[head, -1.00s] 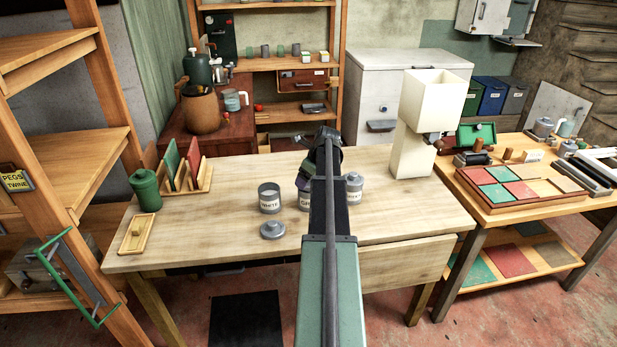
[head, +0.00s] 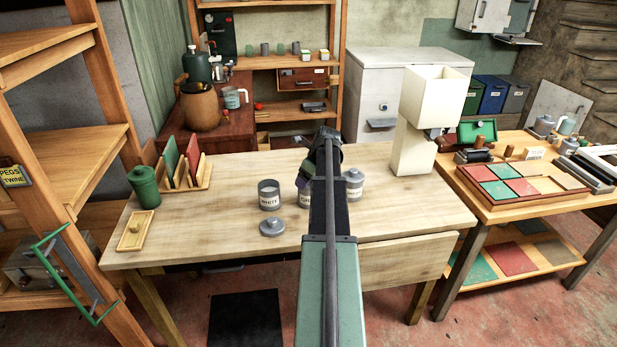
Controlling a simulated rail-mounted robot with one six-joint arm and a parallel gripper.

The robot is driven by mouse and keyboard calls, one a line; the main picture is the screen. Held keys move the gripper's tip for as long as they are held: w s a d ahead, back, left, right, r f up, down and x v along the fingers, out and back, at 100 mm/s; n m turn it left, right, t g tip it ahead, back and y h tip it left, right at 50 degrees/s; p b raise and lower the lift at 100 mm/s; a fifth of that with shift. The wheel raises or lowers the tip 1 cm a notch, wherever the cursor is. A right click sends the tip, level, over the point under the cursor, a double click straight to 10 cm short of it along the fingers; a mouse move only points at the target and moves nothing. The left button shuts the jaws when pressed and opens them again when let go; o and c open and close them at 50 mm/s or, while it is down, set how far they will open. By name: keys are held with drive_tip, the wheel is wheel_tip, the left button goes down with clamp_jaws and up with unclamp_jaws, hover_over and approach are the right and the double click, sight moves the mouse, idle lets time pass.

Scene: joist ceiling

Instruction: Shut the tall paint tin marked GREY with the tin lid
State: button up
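The tin with a label starting with G (head: 304,198) stands on the wooden table, mostly hidden behind my arm; its top and most of its label cannot be seen. A grey tin lid (head: 272,227) with a knob lies on the table, in front of an open tin marked WHITE (head: 269,197). Another tin (head: 354,188), with a knobbed lid on it, stands right of my arm. My gripper (head: 304,180) points down near the partly hidden tin. Its fingers are dark and mostly covered by my wrist, so their opening and any contact are unclear.
The table (head: 215,232) also holds a green canister (head: 145,188), a rack of coloured boards (head: 182,175), a small wooden tray (head: 136,231) and a tall cream lamp-like stand (head: 412,150).

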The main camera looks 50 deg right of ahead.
drive_tip(key=shift+f, duration=0.2)
drive_tip(key=shift+f+b, duration=0.15)
drive_tip(key=shift+b, duration=0.15)
drive_tip(key=o, duration=0.8)
drive_tip(key=p+v, duration=0.4)
drive_tip(key=w+p+v, duration=0.1)
drive_tip(key=p+v, duration=0.9)
drive_tip(key=shift+w+a+r, duration=0.1)
drive_tip(key=shift+w+r, duration=0.1)
drive_tip(key=shift+r, duration=0.35)
